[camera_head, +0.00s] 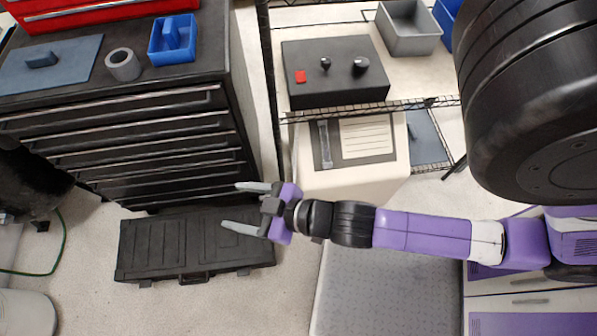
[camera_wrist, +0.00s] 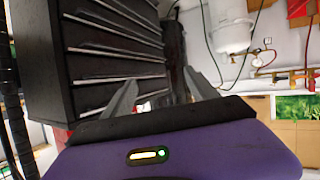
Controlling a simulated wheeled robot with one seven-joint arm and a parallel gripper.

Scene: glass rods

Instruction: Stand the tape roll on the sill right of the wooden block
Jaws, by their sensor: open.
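A grey tape roll (camera_head: 123,65) lies flat on top of the black drawer cabinet (camera_head: 215,60) in the head view, its hole facing up. It is between a blue-grey mat and a blue caddy. My gripper (camera_head: 237,207) is open and empty, with its fingers pointing left above a black case, well apart from the roll. In the wrist view my gripper (camera_wrist: 160,82) shows its two fingers spread, with the cabinet's drawers behind them. I cannot make out a wooden block or a sill in either view.
The blue caddy (camera_head: 188,50) and mat (camera_head: 75,74) flank the roll, with a red toolbox (camera_head: 75,14) behind. A black case (camera_head: 150,250) lies on the floor before the cabinet. A wire rack (camera_head: 440,101) holding a black box (camera_head: 335,88) stands right of it.

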